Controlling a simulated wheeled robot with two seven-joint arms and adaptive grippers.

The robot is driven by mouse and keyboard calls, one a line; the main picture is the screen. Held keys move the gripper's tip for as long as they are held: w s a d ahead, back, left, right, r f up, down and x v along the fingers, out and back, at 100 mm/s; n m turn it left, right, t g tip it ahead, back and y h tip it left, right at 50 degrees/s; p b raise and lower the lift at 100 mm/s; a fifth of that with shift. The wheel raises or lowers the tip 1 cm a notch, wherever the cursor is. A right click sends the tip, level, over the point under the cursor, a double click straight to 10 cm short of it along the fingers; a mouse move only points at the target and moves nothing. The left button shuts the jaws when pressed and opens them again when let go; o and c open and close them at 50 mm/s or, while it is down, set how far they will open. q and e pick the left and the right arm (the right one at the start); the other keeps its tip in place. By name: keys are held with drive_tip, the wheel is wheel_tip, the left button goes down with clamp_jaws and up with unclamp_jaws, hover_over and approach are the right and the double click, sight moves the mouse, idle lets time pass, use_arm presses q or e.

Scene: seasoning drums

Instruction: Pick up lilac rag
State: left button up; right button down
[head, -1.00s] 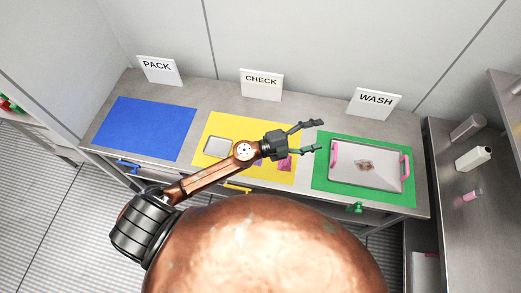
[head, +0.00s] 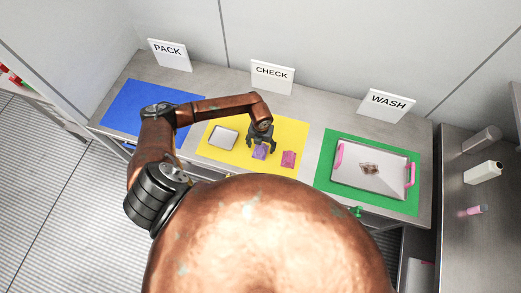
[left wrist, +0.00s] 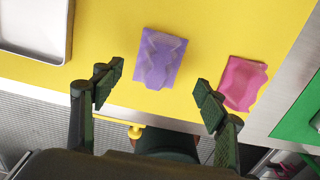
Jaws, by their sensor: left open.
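The lilac rag (head: 260,152) lies on the yellow CHECK mat (head: 228,161), between a small metal tray and a pink rag. In the left wrist view the lilac rag (left wrist: 160,58) lies flat with wavy folds, beyond and between my fingertips. My left gripper (head: 261,146) points down over the rag, its fingers spread open and empty. In the left wrist view the gripper (left wrist: 155,92) shows both fingers apart, with nothing between the pads. My right gripper is not in view.
The pink rag (head: 288,159) lies just right of the lilac one. The small metal tray (head: 223,138) is to the left. A tray with pink handles (head: 370,183) stands on the green mat (head: 326,178). The blue mat (head: 125,101) is bare where visible.

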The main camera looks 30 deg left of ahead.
sight(261, 148)
use_arm(q)
drive_tip(key=f, duration=0.3)
drive_tip(key=f+p, duration=0.1)
drive_tip(key=shift+w+a+f, duration=0.2)
drive_tip(key=shift+w+f, duration=0.05)
drive_tip(key=shift+c, duration=0.6)
drive_tip(key=c, duration=1.2)
